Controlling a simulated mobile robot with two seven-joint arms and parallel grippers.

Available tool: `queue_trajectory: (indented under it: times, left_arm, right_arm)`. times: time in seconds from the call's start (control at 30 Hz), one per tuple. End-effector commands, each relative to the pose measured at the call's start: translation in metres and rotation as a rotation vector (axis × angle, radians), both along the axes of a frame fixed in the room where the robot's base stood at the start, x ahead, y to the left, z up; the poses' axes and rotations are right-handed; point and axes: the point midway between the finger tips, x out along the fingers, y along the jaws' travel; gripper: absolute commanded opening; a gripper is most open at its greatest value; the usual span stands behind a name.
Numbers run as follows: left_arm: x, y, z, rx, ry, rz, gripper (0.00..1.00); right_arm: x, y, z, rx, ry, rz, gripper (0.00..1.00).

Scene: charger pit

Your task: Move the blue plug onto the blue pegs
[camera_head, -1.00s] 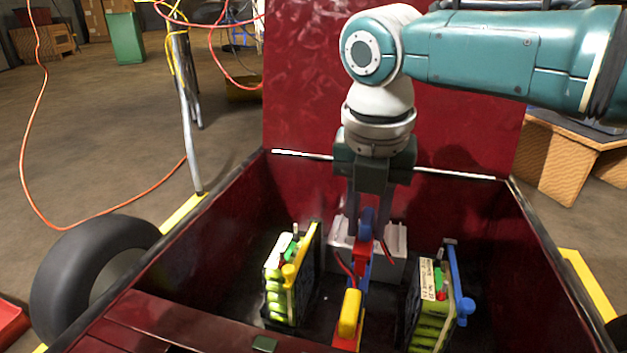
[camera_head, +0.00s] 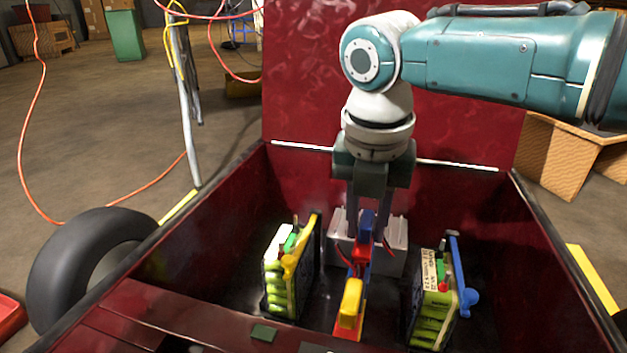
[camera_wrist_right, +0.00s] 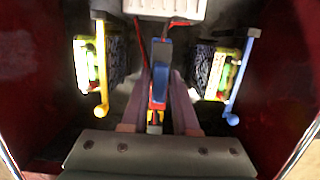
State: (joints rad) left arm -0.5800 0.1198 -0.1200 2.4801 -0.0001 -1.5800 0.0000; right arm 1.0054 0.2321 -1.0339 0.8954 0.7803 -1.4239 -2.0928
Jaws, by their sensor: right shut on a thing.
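My right gripper (camera_head: 366,225) reaches straight down into the dark red bin, its fingers shut on the upright blue plug (camera_head: 367,222). The plug also shows between the fingers in the right wrist view (camera_wrist_right: 161,78). A red holder (camera_head: 358,300) is directly below it; I cannot tell whether the plug is clear of it. The yellow plug (camera_head: 350,303) stands at the front of that holder. The blue pegs (camera_head: 467,297) are on a blue bar along the right battery pack (camera_head: 430,320), to the right of the gripper; they also show in the wrist view (camera_wrist_right: 235,113). My left gripper is out of view.
A left battery pack (camera_head: 280,285) carries a yellow bar (camera_head: 303,245) with pegs. A grey block (camera_head: 392,240) with red wires stands behind the plug. The bin's red walls (camera_head: 220,225) surround everything, with a tall red panel (camera_head: 300,80) behind. Dark floor lies between the packs.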

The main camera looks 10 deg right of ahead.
Motion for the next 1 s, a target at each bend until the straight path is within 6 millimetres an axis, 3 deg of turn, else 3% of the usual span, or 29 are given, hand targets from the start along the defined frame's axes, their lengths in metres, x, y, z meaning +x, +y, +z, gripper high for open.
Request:
queue_trajectory:
  times: [0.1, 0.13, 0.4, 0.73, 1.0]
  left_arm:
    - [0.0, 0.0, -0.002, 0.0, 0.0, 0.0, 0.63]
    - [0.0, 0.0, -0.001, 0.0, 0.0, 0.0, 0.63]
    - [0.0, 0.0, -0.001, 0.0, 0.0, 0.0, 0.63]
    - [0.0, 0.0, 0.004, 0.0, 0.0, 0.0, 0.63]
    - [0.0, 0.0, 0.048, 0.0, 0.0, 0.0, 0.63]
  right_arm:
    - [0.0, 0.0, -0.003, 0.0, 0.0, 0.0, 0.0]
    - [0.0, 0.0, -0.002, 0.0, 0.0, 0.0, 0.31]
    - [0.0, 0.0, -0.002, 0.0, 0.0, 0.0, 0.62]
    - [0.0, 0.0, 0.003, 0.001, 0.0, 0.001, 0.63]
    - [-0.006, 0.003, 0.049, 0.0, 0.0, 0.0, 0.63]
